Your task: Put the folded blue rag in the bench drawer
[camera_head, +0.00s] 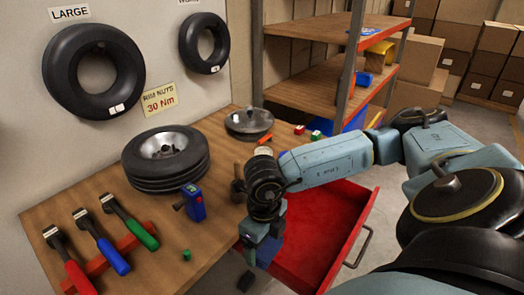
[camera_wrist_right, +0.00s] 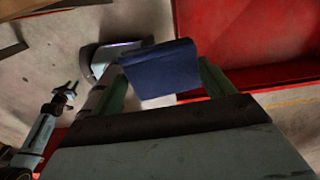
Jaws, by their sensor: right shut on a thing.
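My right gripper (camera_head: 262,245) is at the left edge of the open red bench drawer (camera_head: 318,240), below the bench top's front edge. It is shut on the folded blue rag (camera_wrist_right: 165,70), which sits between its two green fingers in the right wrist view. In that view the drawer (camera_wrist_right: 245,35) lies to the upper right, with floor behind much of the rag. The drawer's visible interior looks empty. My left gripper (camera_wrist_right: 65,90) shows small in the right wrist view, its fingers apart and empty.
The wooden bench (camera_head: 165,235) carries a wheel (camera_head: 165,158), a blue tool (camera_head: 193,203), a small green nut (camera_head: 186,255) and several hammers with coloured handles at the left. A metal bowl (camera_head: 249,122) stands near the back. Wooden shelves (camera_head: 310,85) rise behind the drawer.

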